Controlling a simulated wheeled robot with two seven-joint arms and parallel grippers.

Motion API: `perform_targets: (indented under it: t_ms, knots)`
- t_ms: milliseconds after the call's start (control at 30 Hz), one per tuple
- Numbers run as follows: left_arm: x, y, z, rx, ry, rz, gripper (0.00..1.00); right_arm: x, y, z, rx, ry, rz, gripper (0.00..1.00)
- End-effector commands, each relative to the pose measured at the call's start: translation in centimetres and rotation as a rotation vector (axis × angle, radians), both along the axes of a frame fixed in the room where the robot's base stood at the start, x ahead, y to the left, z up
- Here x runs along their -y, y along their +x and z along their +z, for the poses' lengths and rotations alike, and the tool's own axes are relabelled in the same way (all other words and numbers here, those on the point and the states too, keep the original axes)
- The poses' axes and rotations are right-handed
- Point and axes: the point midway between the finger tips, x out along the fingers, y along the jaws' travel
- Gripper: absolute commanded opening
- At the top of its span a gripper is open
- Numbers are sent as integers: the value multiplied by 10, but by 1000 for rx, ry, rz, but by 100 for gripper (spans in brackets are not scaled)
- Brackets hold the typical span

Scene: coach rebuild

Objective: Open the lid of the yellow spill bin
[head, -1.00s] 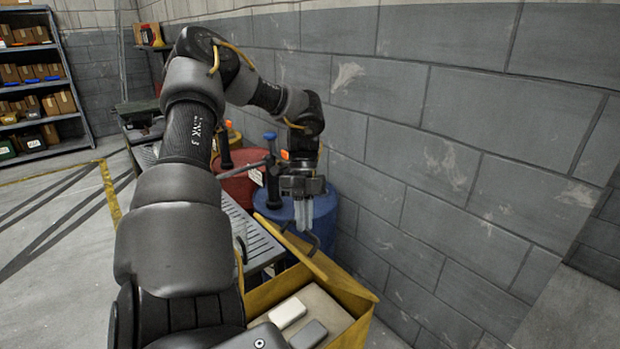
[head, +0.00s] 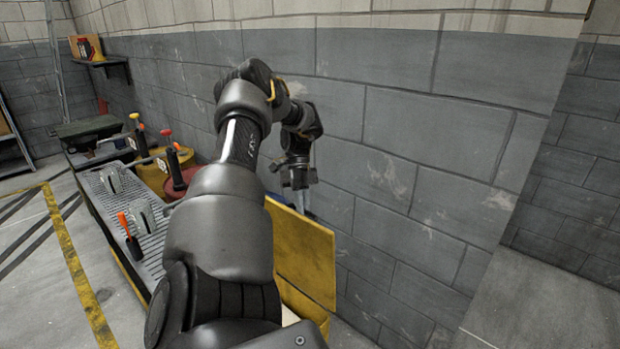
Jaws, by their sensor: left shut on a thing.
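The yellow spill bin (head: 306,308) stands at the lower middle of the head view, partly hidden by my left arm. Its yellow lid (head: 305,255) is raised and stands steeply up on the wall side, its broad face showing. My left gripper (head: 303,205) is at the top edge of the lid, with its fingers pointing down. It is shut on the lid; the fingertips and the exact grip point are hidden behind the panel. A pale strip of the contents shows beside my arm. My right gripper is out of view.
A grey block wall runs close behind the bin and lid. A grated bench (head: 118,205) on the left holds an orange-handled tool (head: 130,238) and metal pieces. A red drum (head: 178,183) and a yellow drum (head: 150,174) stand behind it.

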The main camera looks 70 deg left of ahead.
Motion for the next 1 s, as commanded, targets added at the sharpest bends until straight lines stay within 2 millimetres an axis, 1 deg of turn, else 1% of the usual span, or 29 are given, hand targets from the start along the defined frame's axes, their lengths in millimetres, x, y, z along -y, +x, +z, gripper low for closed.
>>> perform_targets:
  t_ms: [33,433,467,600,867,1000]
  knots:
    - [-2,-5,-6,-10,-2,8,0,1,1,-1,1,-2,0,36]
    - [-3,-6,-6,-11,-2,11,0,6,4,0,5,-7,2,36]
    - [-3,-6,-6,-11,-2,11,13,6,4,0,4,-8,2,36]
    - [-3,-4,-5,-8,-2,9,31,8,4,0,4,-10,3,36]
    - [-3,-3,-2,-5,-1,8,32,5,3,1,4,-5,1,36]
    - [-7,-2,4,-7,2,9,32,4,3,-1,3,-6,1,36]
